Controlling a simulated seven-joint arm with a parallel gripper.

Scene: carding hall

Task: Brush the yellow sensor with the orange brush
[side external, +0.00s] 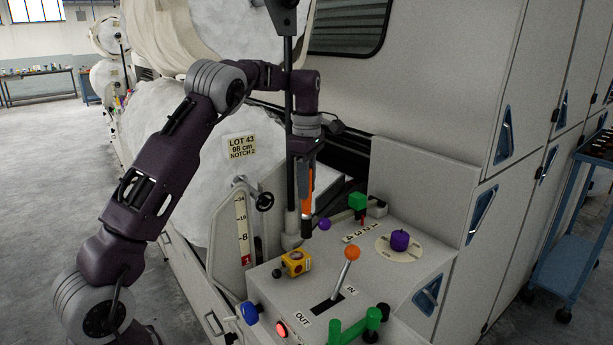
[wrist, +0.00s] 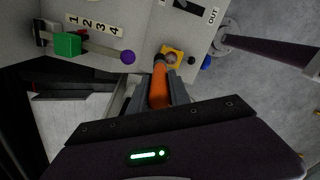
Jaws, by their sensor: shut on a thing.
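My gripper (side external: 304,175) points down over the grey control panel, shut on the orange brush (side external: 307,197). The brush hangs upright with its dark bristle end (side external: 306,228) lowest. In the wrist view the brush (wrist: 158,92) runs out between the fingers. The yellow sensor (side external: 296,263) sits on the panel's left part, just below and slightly left of the bristles, with a visible gap in the side view. In the wrist view the sensor (wrist: 173,53) is beside the bristle tip and partly covered by it.
A lever with an orange knob (side external: 352,253) stands right of the sensor. A purple ball (side external: 324,223) and green block (side external: 357,201) are behind it. A purple knob (side external: 400,240) sits on a dial at the right. Green handles (side external: 350,329), a red button (side external: 281,328) and a blue knob (side external: 250,312) line the front.

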